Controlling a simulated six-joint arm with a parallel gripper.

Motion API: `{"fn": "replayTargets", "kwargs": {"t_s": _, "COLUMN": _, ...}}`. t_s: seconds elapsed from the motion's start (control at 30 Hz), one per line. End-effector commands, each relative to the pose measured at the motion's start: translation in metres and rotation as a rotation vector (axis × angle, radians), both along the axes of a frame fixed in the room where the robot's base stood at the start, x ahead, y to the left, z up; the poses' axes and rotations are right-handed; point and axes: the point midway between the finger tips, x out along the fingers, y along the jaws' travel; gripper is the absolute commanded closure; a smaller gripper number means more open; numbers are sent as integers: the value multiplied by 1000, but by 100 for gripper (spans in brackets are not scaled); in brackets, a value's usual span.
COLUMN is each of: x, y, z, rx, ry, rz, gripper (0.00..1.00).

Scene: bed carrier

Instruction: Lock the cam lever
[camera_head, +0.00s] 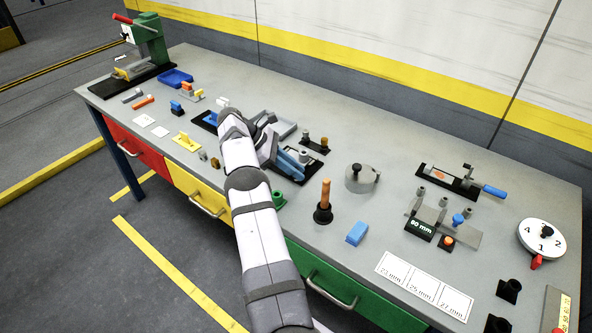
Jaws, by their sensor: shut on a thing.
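My gripper (272,148) is at the middle of the bench, pointing down at a fixture with blue-grey blocks (292,160) on a black base (297,177). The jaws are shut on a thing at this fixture. My wrist and gripper hide most of it, so the cam lever's shape and angle cannot be made out. The held part appears to be that lever.
A grey tray (285,127) and a black stand with small posts (314,144) are close behind. An orange-handled tool (324,200) stands to the right, with a round lidded part (362,178) beyond. A blue block (357,232) lies nearer the front. Bare bench lies behind the lidded part.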

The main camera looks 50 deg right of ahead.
Motion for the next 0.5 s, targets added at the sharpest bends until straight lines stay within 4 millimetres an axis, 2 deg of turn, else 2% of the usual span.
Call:
{"fn": "replayTargets", "kwargs": {"t_s": 0.4, "x": 0, "y": 0, "z": 1, "rx": -3, "ry": 0, "rz": -2, "gripper": 100}}
{"fn": "replayTargets", "kwargs": {"t_s": 0.43, "x": 0, "y": 0, "z": 1, "rx": -3, "ry": 0, "rz": -2, "gripper": 76}}
{"fn": "replayTargets", "kwargs": {"t_s": 0.5, "x": 0, "y": 0, "z": 1, "rx": -2, "ry": 1, "rz": -1, "gripper": 64}}
